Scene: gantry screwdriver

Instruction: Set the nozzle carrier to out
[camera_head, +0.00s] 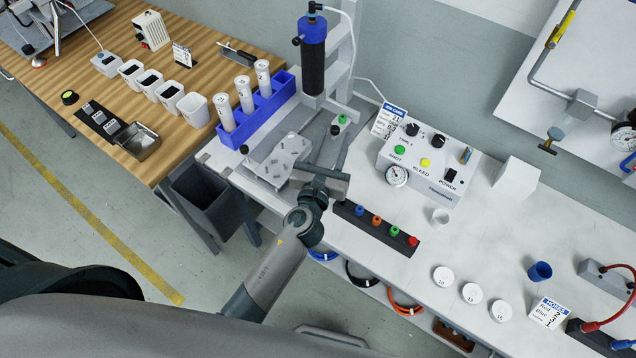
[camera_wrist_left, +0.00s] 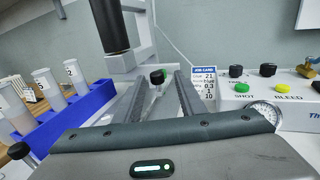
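The gantry stands at the table's back left, with a dark blue-topped barrel (camera_head: 312,60) hanging from its pale frame. A black knob (camera_head: 335,130) with a green spot beside it sits on the base below the barrel; it may belong to the nozzle carrier, but I cannot tell. In the left wrist view this knob (camera_wrist_left: 157,77) shows between and beyond the finger tips. My left gripper (camera_head: 325,158) is low over the gantry base, fingers apart and empty, pointing at the knob. Contact is not visible. My right gripper is not in view.
A metal fixture plate (camera_head: 280,158) lies left of my gripper, by a blue rack (camera_head: 262,118) of white tubes. A control box (camera_head: 428,165) with gauge and buttons stands right. A black strip (camera_head: 372,226) with coloured nozzles lies in front. A job card (camera_head: 388,122) stands behind.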

